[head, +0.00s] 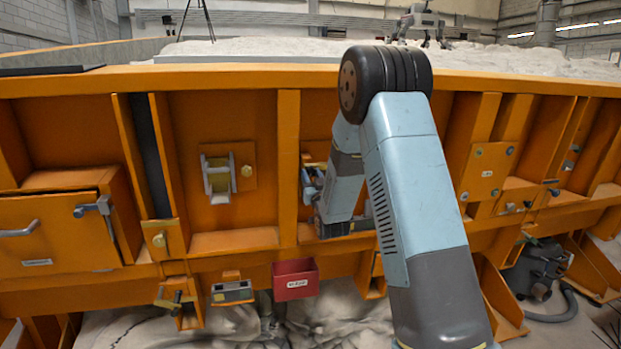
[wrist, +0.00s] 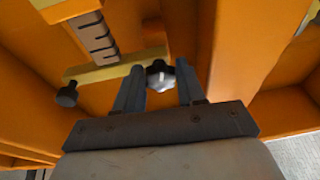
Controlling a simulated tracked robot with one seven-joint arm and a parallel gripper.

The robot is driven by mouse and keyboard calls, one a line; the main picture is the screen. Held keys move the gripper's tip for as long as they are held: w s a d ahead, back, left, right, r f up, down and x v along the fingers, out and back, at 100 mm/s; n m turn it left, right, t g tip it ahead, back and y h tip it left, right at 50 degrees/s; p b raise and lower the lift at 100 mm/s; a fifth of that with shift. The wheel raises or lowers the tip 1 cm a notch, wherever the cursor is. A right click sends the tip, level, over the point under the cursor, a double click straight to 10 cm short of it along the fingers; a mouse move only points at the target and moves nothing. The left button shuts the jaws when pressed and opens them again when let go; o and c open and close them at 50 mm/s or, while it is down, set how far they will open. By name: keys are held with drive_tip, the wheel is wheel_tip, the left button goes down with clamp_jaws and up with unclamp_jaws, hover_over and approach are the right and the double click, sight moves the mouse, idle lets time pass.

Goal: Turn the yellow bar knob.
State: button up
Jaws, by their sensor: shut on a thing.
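In the wrist view, a yellow bar (wrist: 104,71) lies across the orange panel. At its right end is a small dark knob (wrist: 158,72) with a pale face, between my two grey fingers. My gripper (wrist: 160,80) is shut on this knob, one finger at each side. Another dark round knob (wrist: 67,95) sits at the bar's left end, apart from the fingers. In the head view, my arm covers most of the bay where my gripper works, and the held knob cannot be made out.
A grey slotted strip (wrist: 92,35) rises above the bar. An orange rib (wrist: 234,50) stands close to the right of my fingers. In the head view, a red bin (head: 296,280) hangs below, and an orange box with a handle (head: 60,230) is at left.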

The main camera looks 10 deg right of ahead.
drive_tip(key=shift+c, duration=0.7)
drive_tip(key=shift+m+h, duration=0.6)
drive_tip(key=shift+m, duration=0.6)
drive_tip(key=o, duration=0.7)
drive_tip(key=shift+s, duration=0.1)
drive_tip(key=v, duration=1.3)
drive_tip(key=shift+s+f, duration=0.2)
drive_tip(key=shift+f, duration=0.1)
